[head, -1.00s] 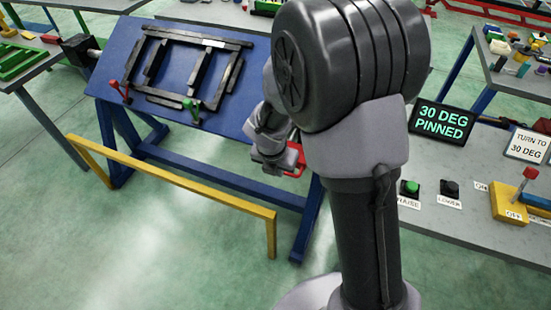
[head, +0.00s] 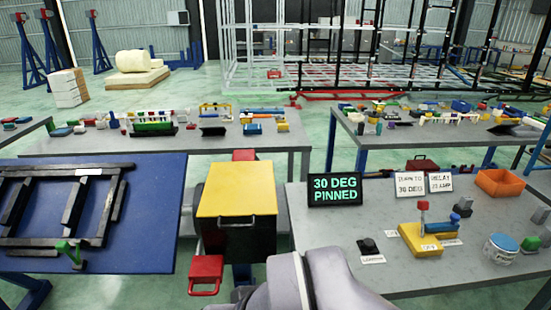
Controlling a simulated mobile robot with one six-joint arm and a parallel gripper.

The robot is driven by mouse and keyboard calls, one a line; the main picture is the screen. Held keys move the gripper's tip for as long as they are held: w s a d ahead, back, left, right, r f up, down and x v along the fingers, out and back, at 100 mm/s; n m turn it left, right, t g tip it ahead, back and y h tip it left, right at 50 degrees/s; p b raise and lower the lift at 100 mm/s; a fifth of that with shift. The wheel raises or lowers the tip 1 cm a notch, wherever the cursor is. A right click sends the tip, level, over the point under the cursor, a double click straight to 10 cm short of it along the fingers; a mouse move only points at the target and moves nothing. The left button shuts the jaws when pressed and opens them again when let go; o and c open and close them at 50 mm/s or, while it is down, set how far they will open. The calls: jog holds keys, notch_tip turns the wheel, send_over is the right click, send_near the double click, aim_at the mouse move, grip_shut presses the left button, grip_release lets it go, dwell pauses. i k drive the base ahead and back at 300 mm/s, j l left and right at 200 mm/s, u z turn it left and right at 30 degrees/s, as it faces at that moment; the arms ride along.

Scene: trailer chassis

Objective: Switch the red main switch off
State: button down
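The red main switch (head: 423,206) stands on the grey table at the right. Its red knob tops a short upright lever on a yellow base (head: 415,238). A small white label sits at the front of the base; its lettering is too small to read surely. Whether the lever is at on or off cannot be told. My arm crosses the bottom middle of the view, left of and nearer than the switch. My gripper is not in view.
A black "30 DEG PINNED" display (head: 335,189) stands behind a black button (head: 368,245). A blue cylindrical part (head: 438,227) lies close beside the switch. An orange bin (head: 500,183) and a blue-lidded tub (head: 501,248) are to the right. A yellow-topped box (head: 236,188) stands left.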

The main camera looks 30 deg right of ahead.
aim_at(422, 205)
jog(key=z, duration=2.15)
jog(key=i+u, duration=0.4)
jog(key=i, duration=0.45)
